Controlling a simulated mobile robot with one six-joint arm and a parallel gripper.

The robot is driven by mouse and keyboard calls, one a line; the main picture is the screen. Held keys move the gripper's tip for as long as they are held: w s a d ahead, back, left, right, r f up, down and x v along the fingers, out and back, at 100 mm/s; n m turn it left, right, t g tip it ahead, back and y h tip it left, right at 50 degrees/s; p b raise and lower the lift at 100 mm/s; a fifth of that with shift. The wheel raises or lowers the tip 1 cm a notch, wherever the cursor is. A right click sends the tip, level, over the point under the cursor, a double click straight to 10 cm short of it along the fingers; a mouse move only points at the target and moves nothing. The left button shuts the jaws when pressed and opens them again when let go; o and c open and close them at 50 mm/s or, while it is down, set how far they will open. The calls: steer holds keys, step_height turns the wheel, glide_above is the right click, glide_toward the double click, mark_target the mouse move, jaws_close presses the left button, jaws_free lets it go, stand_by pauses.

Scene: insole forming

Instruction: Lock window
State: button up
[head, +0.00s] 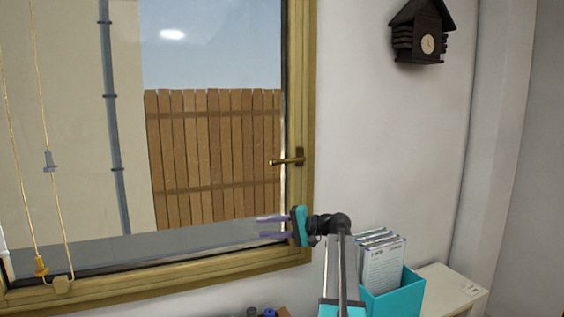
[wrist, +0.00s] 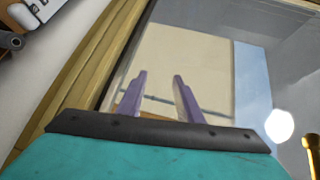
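The window (head: 305,215) has a yellowish wooden frame and fills the left of the head view. Its brass handle (head: 288,161) sits on the right side of the frame and points left, about horizontal. In the wrist view a brass piece, likely the handle (wrist: 310,150), shows at the lower right edge. My gripper (head: 262,227) is below the handle, in front of the lower right of the pane. Its two purple fingers point left and are apart, with nothing between them. The fingers (wrist: 160,95) also show against the glass in the wrist view.
Blind cords (head: 48,160) hang at the left of the window. A teal box (head: 395,301) with papers stands on a white cabinet (head: 450,285) right of my arm. A cuckoo clock (head: 420,35) hangs on the wall at upper right. The wall between is bare.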

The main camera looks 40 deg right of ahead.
steer(key=s+d+r+t, duration=0.1)
steer(key=s+d+r, duration=0.3)
steer(key=r, duration=0.3)
steer(key=s+d+r+t, duration=0.2)
steer(key=s+d+r, duration=0.15)
steer(key=r, duration=0.35)
steer(key=t, duration=0.1)
glide_toward(288, 160)
steer(key=shift+d+f, duration=0.15)
steer(key=shift+d, duration=0.3)
steer(key=shift+w, duration=0.1)
steer(key=p+x, duration=0.6)
steer(key=x, duration=0.7)
steer(key=shift+w+a, duration=0.2)
steer(key=shift+w, duration=0.15)
